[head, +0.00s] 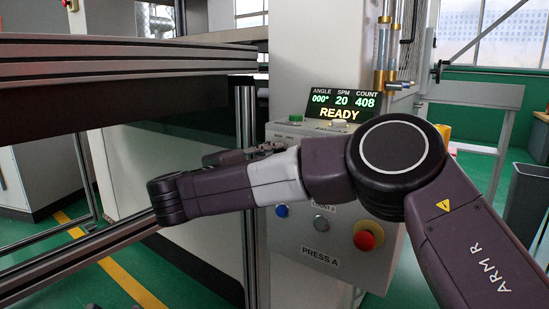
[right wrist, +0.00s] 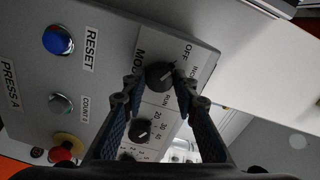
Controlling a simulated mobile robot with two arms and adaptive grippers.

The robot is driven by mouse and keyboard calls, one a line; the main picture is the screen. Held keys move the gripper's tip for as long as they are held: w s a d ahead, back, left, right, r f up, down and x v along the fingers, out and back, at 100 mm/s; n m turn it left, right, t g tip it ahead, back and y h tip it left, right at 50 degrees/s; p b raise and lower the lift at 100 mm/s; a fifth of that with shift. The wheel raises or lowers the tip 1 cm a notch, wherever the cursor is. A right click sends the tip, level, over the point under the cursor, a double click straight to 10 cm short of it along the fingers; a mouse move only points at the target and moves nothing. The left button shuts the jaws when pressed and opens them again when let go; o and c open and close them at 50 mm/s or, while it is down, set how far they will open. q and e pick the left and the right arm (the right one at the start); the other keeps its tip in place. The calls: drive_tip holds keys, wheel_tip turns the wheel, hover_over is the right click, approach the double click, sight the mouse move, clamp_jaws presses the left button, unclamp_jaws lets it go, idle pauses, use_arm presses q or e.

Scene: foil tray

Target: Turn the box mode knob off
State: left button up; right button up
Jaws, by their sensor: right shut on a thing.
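The grey control box (head: 335,250) hangs on the pale press column in the head view. My right arm crosses in front of it and hides the mode knob there. In the right wrist view the black mode knob (right wrist: 159,75) sits on the box face, with "OFF", "INCH" and "RUN" labels around it. My right gripper (right wrist: 158,82) has its two fingers on opposite sides of the knob and is shut on it. Which label the knob points to is hard to tell. In the head view my right gripper (head: 240,155) is partly hidden by its arm.
A second black knob (right wrist: 139,131) with numbers lies close by the fingers. A blue reset button (right wrist: 58,40), a counter button (right wrist: 60,104) and a red stop button (head: 368,236) are on the same face. The display (head: 334,105) reads "READY".

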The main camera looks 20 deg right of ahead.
drive_tip(key=o, duration=1.1)
drive_tip(key=shift+o, duration=0.2)
drive_tip(key=v, duration=1.2)
drive_tip(key=shift+f, duration=0.15)
